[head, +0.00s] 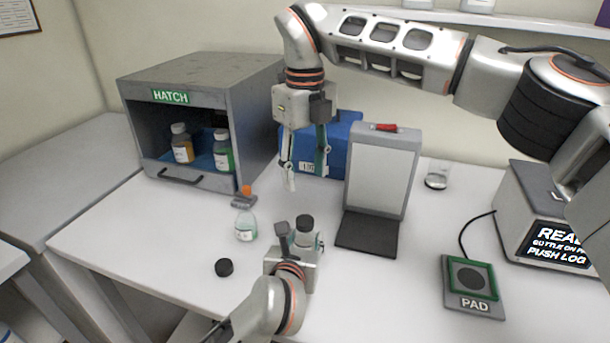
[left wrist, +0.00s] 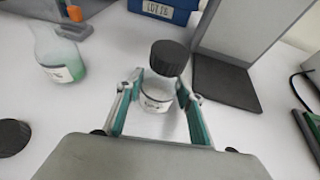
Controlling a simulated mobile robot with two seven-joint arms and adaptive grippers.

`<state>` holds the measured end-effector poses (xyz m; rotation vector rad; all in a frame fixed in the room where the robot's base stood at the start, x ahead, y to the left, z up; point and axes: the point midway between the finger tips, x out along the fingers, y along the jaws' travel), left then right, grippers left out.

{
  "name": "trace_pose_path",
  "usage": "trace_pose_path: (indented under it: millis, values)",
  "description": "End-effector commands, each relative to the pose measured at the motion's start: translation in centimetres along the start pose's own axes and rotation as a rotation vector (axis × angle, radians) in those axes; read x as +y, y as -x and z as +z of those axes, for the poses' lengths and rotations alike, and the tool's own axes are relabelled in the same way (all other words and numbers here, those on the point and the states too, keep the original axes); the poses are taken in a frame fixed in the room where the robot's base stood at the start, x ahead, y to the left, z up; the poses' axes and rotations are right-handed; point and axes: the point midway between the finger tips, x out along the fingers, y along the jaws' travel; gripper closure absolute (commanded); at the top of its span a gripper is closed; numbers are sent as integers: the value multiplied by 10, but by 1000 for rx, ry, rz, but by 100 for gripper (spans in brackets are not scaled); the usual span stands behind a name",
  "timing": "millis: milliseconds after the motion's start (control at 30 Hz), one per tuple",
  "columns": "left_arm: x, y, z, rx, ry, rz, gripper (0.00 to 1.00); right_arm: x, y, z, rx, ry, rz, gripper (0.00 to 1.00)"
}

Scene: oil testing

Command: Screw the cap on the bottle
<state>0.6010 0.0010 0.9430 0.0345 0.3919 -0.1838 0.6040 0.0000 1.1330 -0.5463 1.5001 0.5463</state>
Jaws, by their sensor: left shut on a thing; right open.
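A clear bottle (head: 304,240) with a white label stands upright in my left gripper (head: 300,247), which is shut around its body. It also shows in the left wrist view (left wrist: 157,95) between the fingers. A black cap (head: 305,223) sits on top of this bottle; in the left wrist view the cap (left wrist: 169,57) covers the mouth. I cannot tell whether its thread is engaged. A second black cap (head: 224,267) lies loose on the table to the left. My right gripper (head: 306,178) is open and empty, pointing down above and behind the bottle.
An uncapped flask (head: 246,227) stands left of the bottle, with an orange-topped grey item (head: 244,198) behind it. A grey panel stand (head: 380,175) is close on the right. The hatch box (head: 200,80), blue box (head: 345,130), pad (head: 474,300) and reader (head: 540,195) surround the area.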

Motion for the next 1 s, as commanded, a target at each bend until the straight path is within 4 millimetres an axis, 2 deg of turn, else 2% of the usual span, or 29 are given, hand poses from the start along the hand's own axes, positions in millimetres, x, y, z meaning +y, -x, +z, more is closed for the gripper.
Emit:
trace_pose_path:
  millis: [100, 133, 200, 633, 767, 1000]
  values:
    - [0, 0, -1, 1, 0, 0, 100, 0, 0, 0, 0, 0, 0, 54]
    - [0, 0, -1, 1, 0, 0, 58, 0, 0, 0, 0, 0, 0, 54]
    - [0, 0, -1, 1, 0, 0, 44, 0, 0, 0, 0, 0, 0, 54]
    - [0, 6, -1, 1, 1, 0, 44, 0, 0, 0, 0, 0, 0, 54]
    - [-1, 24, 0, 0, 2, -2, 44, 0, 0, 0, 0, 0, 0, 54]
    - [-1, 74, -1, 1, 2, -3, 44, 0, 0, 0, 0, 0, -1, 54]
